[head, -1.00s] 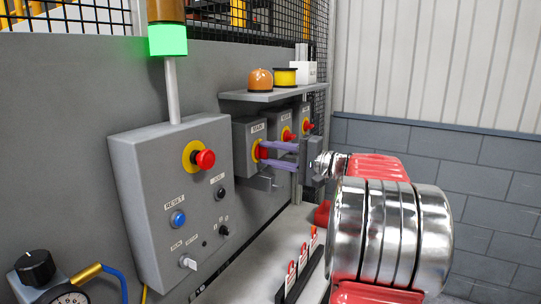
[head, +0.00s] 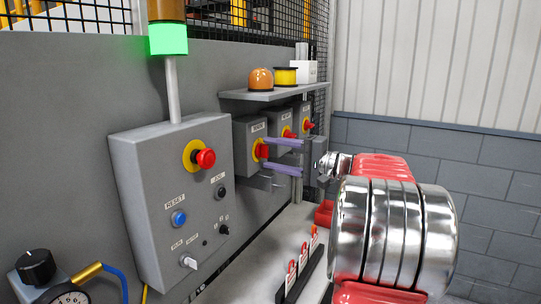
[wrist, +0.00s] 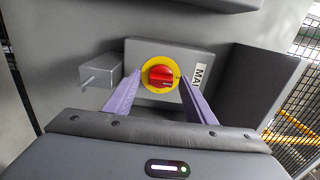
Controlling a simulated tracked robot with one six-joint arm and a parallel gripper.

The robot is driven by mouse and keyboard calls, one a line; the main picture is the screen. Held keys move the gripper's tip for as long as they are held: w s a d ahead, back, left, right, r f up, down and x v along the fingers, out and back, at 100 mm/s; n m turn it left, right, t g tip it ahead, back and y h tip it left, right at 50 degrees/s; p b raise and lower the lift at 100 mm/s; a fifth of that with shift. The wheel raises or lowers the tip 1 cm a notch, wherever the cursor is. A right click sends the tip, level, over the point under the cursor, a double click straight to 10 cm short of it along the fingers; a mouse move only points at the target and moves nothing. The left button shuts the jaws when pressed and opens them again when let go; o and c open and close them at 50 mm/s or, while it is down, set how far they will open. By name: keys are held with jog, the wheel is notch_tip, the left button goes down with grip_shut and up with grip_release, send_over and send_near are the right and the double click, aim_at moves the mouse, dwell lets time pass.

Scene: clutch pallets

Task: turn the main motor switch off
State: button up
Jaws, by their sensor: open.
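The main motor switch is a red rotary knob on a yellow disc (head: 262,150), on the front of the nearest grey switch box (head: 242,150). In the wrist view the red knob (wrist: 161,76) is near the middle, beside a partly cut label reading "MA". My gripper (head: 265,157) is open, its two purple fingers pointing at the switch. In the wrist view the fingers of my gripper (wrist: 160,78) flank the knob, one on each side, with a gap to it. I cannot tell whether the tips are level with the knob in depth.
Two similar switch boxes (head: 285,130) stand behind the main one, under a shelf (head: 262,95) bearing an orange dome and a yellow spool. A control box (head: 150,220) with a red emergency button is at left. A grey block (wrist: 101,70) juts out beside the switch.

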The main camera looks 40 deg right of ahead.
jog(key=v, duration=1.2)
jog(key=shift+s, duration=0.25)
notch_tip(320, 180, down, 11)
jog(key=s+m+g+h, duration=0.1)
jog(key=m+g+h, duration=0.1)
jog(key=m+g, duration=0.15)
jog(key=s+a+f+n+g, duration=0.1)
jog(key=a+f+n+g, duration=0.15)
jog(key=a+f, duration=0.35)
jog(key=s+a+f+n+g, duration=0.15)
jog(key=a+f+g, duration=0.25)
jog(key=a, duration=0.4)
jog(key=s+a+n+h, duration=0.2)
jog(key=s+a+n, duration=0.2)
jog(key=a, duration=1)
jog(key=s+a+n+g+h, duration=0.1)
jog(key=s+a+n, duration=0.3)
jog(key=a+n, duration=0.5)
jog(key=a+h, duration=0.1)
jog(key=a, duration=0.3)
jog(key=shift+s+a+f, duration=0.15)
jog(key=shift+a, duration=0.2)
